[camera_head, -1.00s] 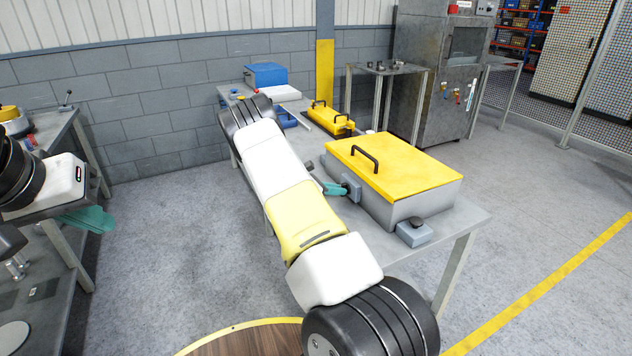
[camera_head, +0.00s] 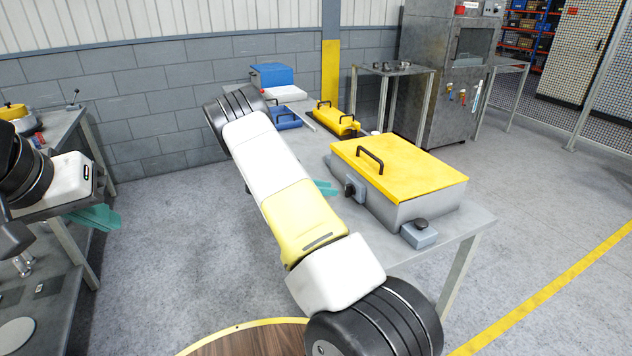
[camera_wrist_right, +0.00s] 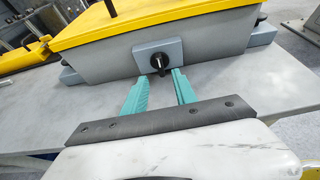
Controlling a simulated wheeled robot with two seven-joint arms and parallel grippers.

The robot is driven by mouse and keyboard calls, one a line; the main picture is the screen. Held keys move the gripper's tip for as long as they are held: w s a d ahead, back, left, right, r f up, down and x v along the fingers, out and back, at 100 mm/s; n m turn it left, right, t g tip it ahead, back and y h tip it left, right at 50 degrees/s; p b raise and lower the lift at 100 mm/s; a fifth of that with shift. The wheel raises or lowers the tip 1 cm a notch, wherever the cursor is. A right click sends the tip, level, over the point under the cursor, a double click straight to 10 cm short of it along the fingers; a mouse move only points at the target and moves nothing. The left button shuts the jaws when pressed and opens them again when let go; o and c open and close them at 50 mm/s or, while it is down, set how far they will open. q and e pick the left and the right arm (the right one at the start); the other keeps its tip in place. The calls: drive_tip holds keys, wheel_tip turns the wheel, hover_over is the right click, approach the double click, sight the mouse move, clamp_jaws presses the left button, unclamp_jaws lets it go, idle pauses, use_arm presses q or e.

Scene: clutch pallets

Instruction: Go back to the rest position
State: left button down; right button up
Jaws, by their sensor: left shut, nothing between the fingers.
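My right gripper (camera_head: 327,187) shows only as teal fingertips past my right arm, which hides the rest of it. In the right wrist view its two teal fingers (camera_wrist_right: 160,80) are spread apart with nothing between them. Just beyond their tips is a black knob (camera_wrist_right: 160,63) on a grey block on the side of a grey box with a yellow lid. My left gripper (camera_head: 97,218) is at the left, its teal fingers closed together and empty, in front of the left bench.
The yellow-lidded box (camera_head: 415,205) stands on a grey table (camera_head: 470,222). A yellow handled part (camera_head: 337,120) and blue trays (camera_head: 285,117) are further back. Open floor lies left of the table.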

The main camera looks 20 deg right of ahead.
drive_tip(key=shift+s+a+r, duration=0.1)
drive_tip(key=shift+a+r, duration=0.15)
drive_tip(key=shift+a, duration=0.35)
drive_tip(key=s+a+r+m+y, duration=0.4)
drive_tip(key=s+r+m+y, duration=0.15)
drive_tip(key=s+r, duration=0.35)
drive_tip(key=s+a+r+m+y, duration=0.55)
drive_tip(key=s+r, duration=0.25)
drive_tip(key=r, duration=0.2)
drive_tip(key=s+a+r+m+t+y, duration=0.2)
drive_tip(key=s+a+r+m, duration=0.1)
drive_tip(key=s, duration=0.6)
drive_tip(key=s+a+r+m+t+y, duration=0.2)
drive_tip(key=s+a+r+m+t, duration=0.1)
drive_tip(key=s+a+r, duration=0.3)
drive_tip(key=s+a+m, duration=0.1)
drive_tip(key=s, duration=0.1)
drive_tip(key=shift+s+a+y, duration=0.2)
drive_tip(key=shift+s+y, duration=0.2)
